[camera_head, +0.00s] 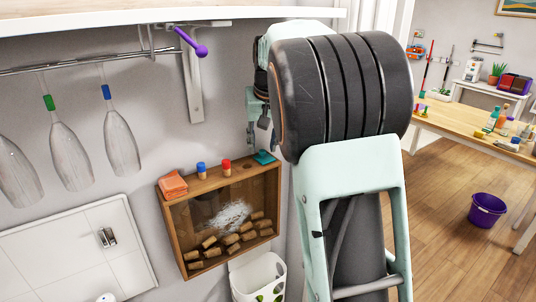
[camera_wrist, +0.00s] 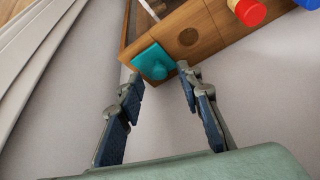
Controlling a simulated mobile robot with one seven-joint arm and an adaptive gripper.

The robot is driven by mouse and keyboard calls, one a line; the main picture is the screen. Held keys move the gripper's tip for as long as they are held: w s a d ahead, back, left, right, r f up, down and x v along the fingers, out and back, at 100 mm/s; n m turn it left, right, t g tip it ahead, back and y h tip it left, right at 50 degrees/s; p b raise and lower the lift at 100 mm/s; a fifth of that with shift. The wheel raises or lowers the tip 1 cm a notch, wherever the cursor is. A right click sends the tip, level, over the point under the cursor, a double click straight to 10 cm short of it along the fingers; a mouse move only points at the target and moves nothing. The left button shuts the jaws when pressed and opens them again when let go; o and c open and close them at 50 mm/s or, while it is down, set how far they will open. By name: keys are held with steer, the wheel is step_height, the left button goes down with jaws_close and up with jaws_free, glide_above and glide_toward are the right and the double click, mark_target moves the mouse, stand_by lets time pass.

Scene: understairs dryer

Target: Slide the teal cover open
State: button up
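The teal cover (camera_head: 264,158) is a small flat square piece at the right end of the top of a wooden box (camera_head: 170,230). The cover shows between and beyond the fingertips; I see no clear contact. In the head view my gripper (camera_head: 262,120) is above the cover, partly hidden by my arm.
A red-topped piece (camera_head: 227,166), a blue-topped piece (camera_head: 201,169) and an orange stack (camera_head: 173,186) sit on the box top. Corks (camera_head: 232,239) lie behind its front. A purple-knobbed rod (camera_head: 200,50) and hanging glasses (camera_head: 122,145) are above. A white basket (camera_head: 258,277) is below.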

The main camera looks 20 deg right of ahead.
steer(key=shift+v, duration=1.05)
steer(key=s, duration=1.2)
steer(key=shift+a, duration=0.4)
steer(key=shift+f, duration=0.15)
